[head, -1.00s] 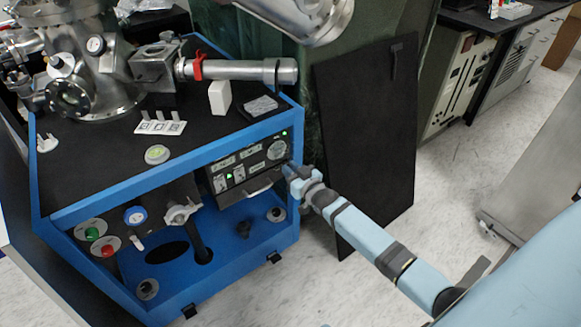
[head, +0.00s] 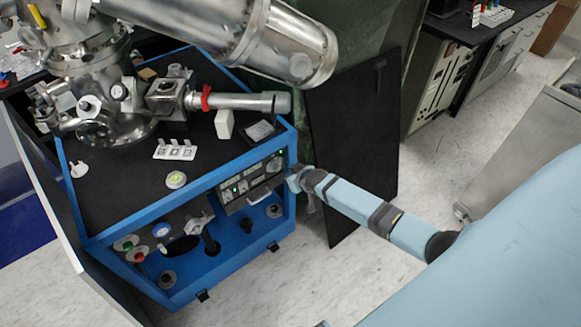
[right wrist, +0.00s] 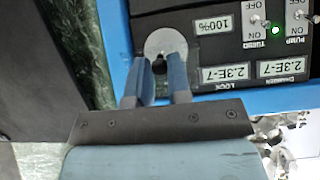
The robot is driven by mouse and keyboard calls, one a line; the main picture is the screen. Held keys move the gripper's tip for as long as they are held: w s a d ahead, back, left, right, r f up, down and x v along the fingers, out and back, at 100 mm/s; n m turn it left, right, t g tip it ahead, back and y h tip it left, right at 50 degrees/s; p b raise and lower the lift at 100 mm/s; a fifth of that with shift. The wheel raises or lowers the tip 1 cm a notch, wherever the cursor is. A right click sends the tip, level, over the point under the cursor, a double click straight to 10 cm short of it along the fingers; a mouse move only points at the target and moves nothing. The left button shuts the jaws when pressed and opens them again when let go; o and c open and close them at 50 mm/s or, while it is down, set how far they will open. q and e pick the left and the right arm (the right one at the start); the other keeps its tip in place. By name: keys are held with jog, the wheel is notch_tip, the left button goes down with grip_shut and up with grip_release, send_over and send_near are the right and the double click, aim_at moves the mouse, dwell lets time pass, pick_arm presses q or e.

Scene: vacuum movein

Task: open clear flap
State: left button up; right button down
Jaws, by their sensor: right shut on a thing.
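The blue-framed vacuum cart carries a black control panel (head: 250,186) at its front right. In the right wrist view the panel is upside down, and a round grey dial (right wrist: 166,41) sits at its left end. A faint clear flap (right wrist: 192,52) appears to lie over the dial; its outline is hard to make out. My right gripper (right wrist: 161,66) is at the dial, its fingers closed on a small dark part that appears to belong to the flap. In the head view my right gripper (head: 293,179) is at the panel's right end. My left gripper is out of view.
Steel chamber parts (head: 105,110) stand on the cart's black top. A large steel tube (head: 270,45) hangs above. A black board (head: 352,140) leans behind my right arm. Light floor (head: 300,280) is free in front of the cart.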

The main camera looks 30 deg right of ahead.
aim_at(287, 157)
jog(key=r+g+p, duration=0.1)
jog(key=g+p, duration=0.1)
jog(key=r+g+p, duration=0.1)
jog(key=r+p, duration=0.1)
jog(key=p, duration=0.1)
jog(key=r+g+p, duration=0.2)
jog(key=shift+w+r+g+h, duration=0.2)
jog(key=shift+w+g+h, duration=0.1)
jog(key=shift+w, duration=0.05)
jog(key=shift+w+r+g+p, duration=0.3)
jog(key=shift+r+g+p, duration=0.25)
jog(key=shift+g, duration=0.15)
jog(key=shift+w+a+r+g, duration=0.1)
jog(key=shift+w+r+g, duration=0.25)
jog(key=shift+g, duration=0.4)
jog(key=shift+w+r+g, duration=0.25)
jog(key=shift+r+g, duration=0.2)
jog(key=shift+g, duration=0.3)
